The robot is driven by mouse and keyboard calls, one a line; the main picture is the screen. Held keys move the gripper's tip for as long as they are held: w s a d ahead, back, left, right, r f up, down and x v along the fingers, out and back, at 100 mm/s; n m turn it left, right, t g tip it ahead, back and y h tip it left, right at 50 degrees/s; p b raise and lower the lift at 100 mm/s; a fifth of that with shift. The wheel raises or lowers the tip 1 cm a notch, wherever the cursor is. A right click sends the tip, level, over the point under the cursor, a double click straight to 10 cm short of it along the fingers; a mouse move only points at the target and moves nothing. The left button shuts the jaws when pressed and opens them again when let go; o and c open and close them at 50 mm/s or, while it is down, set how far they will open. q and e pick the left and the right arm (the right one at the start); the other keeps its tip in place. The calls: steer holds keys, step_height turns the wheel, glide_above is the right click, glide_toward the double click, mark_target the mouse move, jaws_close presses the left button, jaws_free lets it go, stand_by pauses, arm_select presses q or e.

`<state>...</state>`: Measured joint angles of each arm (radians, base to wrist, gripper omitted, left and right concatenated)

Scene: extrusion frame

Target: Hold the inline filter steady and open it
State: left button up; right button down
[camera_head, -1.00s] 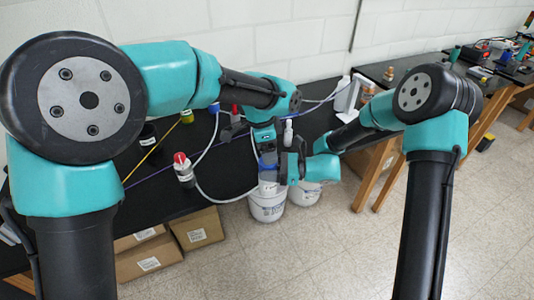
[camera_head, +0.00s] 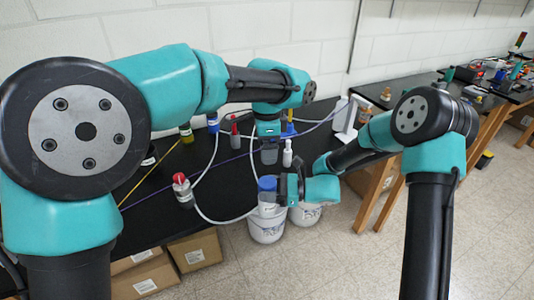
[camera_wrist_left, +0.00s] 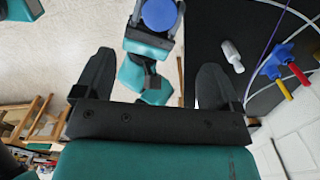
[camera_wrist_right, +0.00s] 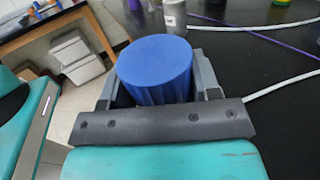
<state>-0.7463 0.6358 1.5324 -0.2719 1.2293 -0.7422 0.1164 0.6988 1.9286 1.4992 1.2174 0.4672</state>
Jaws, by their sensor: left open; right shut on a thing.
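The inline filter has a ribbed blue cap (camera_head: 267,184) on a pale body (camera_head: 267,199), held upright at the bench's front edge. My right gripper (camera_head: 283,191) is shut on the filter. The right wrist view shows its fingers on either side, below the broad blue cap (camera_wrist_right: 155,62); the filter's lower part is hidden there. My left gripper (camera_head: 269,153) is above and behind the filter, apart from it. In the left wrist view its fingers (camera_wrist_left: 152,82) are spread and empty, and the blue cap (camera_wrist_left: 159,14) shows at the top edge beyond them.
White buckets (camera_head: 266,229) stand on the floor below the filter. A red-capped bottle (camera_head: 182,190), a white bottle (camera_head: 287,153) and a white hose (camera_head: 215,219) are on the black bench (camera_head: 150,220). Cardboard boxes (camera_head: 194,252) lie underneath.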

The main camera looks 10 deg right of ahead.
mark_target(267, 182)
arm_select(q)
steer(key=shift+f, duration=0.2)
step_height(267, 182, down, 12)
steer(key=shift+r, duration=0.15)
stand_by(0.6)
steer(key=shift+c, duration=0.5)
steer(key=c, duration=1)
steer(key=shift+n, duration=1.6)
steer(key=o, duration=1)
